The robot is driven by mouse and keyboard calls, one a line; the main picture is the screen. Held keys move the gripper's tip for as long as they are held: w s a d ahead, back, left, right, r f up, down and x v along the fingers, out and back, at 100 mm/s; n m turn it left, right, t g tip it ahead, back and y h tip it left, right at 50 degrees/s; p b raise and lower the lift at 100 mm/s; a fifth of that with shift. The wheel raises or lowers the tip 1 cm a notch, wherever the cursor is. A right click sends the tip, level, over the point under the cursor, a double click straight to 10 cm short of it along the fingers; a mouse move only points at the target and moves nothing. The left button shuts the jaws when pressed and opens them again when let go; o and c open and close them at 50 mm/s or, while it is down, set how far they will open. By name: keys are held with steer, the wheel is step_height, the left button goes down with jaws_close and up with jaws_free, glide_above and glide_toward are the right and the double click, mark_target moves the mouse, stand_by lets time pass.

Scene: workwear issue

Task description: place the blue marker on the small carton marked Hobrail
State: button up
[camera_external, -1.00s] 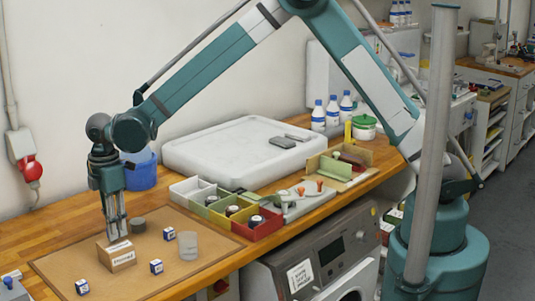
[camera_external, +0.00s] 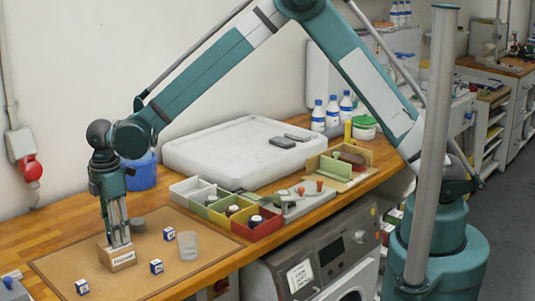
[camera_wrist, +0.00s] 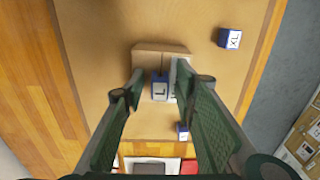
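The small carton marked Hobrail (camera_external: 122,261) stands upright on the brown mat, its printed label facing the camera. In the wrist view the carton (camera_wrist: 160,47) is below my fingers. A small blue cube with a white "L" face, the blue marker (camera_wrist: 160,88), shows between my fingertips, over the carton. My gripper (camera_external: 118,243) points straight down at the carton's top. In the wrist view my gripper (camera_wrist: 159,84) seems to leave narrow gaps beside the marker; whether it grips it is unclear. In the external view my fingers hide the marker.
Similar cubes stand around: the XL cube (camera_wrist: 230,38), one right of the carton (camera_external: 156,266), and one farther back (camera_external: 168,233). A grey cylinder (camera_external: 137,225) and a clear cup (camera_external: 188,245) are close by.

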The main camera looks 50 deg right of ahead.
steer(key=shift+r, duration=0.15)
step_height(320, 180, up, 12)
stand_by(0.7)
stand_by(0.6)
steer(key=s+d+r+m+t, duration=0.1)
steer(key=s+d+r+m, duration=0.3)
steer(key=d, duration=0.7)
steer(key=s+d+r+m+t+y, duration=0.1)
steer(key=d+r, duration=0.6)
steer(key=d, duration=0.3)
steer(key=s+d+r+m+t, duration=0.1)
steer(key=s+d+r+m, duration=0.3)
steer(key=d, duration=0.7)
steer(key=s+d+f+m+t+h, duration=0.1)
steer(key=s+d+m+t, duration=0.3)
steer(key=s+d+m, duration=0.5)
steer(key=s+d+f, duration=0.1)
steer(key=s+d, duration=1)
steer(key=d, duration=0.3)
steer(key=shift+d, duration=0.15)
